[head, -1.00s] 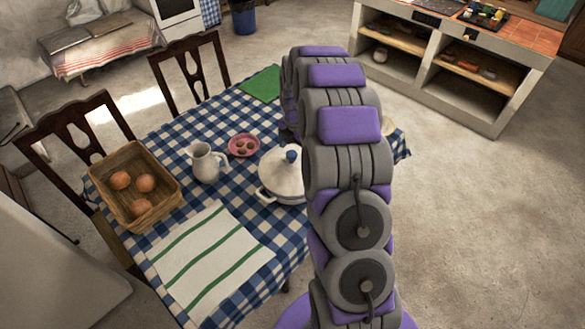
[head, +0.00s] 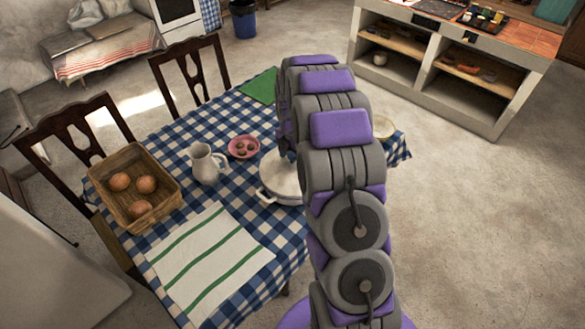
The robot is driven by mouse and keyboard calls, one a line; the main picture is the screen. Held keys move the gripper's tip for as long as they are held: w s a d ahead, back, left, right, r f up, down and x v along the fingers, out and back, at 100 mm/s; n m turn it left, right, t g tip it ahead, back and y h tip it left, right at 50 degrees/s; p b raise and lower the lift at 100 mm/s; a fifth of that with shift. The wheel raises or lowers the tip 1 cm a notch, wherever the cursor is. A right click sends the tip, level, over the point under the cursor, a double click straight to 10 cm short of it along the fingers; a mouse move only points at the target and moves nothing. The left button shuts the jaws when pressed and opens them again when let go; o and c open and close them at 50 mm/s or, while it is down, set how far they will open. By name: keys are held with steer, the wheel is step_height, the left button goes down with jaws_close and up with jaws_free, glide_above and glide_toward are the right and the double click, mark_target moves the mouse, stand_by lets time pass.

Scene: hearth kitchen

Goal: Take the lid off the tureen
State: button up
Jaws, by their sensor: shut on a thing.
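The white tureen (head: 278,194) stands on the checked table, partly hidden by my arm. Its left handle shows. The white lid (head: 274,172) appears seated on it, and its blue knob is covered by my gripper. My gripper (head: 288,152) comes down from above onto the top of the lid, mostly hidden behind my arm. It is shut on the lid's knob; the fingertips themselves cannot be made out.
On the table (head: 222,122) are a white jug (head: 206,164), a pink bowl (head: 243,147), a basket (head: 150,207) with round brown items, a striped towel (head: 208,258) and a green cloth (head: 262,86). A pale dish (head: 383,127) sits right of my arm. Chairs (head: 190,62) stand behind.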

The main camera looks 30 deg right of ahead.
steer(key=shift+s+a+f, duration=0.1)
steer(key=shift+a+f, duration=0.1)
steer(key=shift+a, duration=0.05)
steer(key=shift+c, duration=1.4)
steer(key=shift+d, duration=0.15)
jaws_close()
steer(key=shift+s+f, duration=0.1)
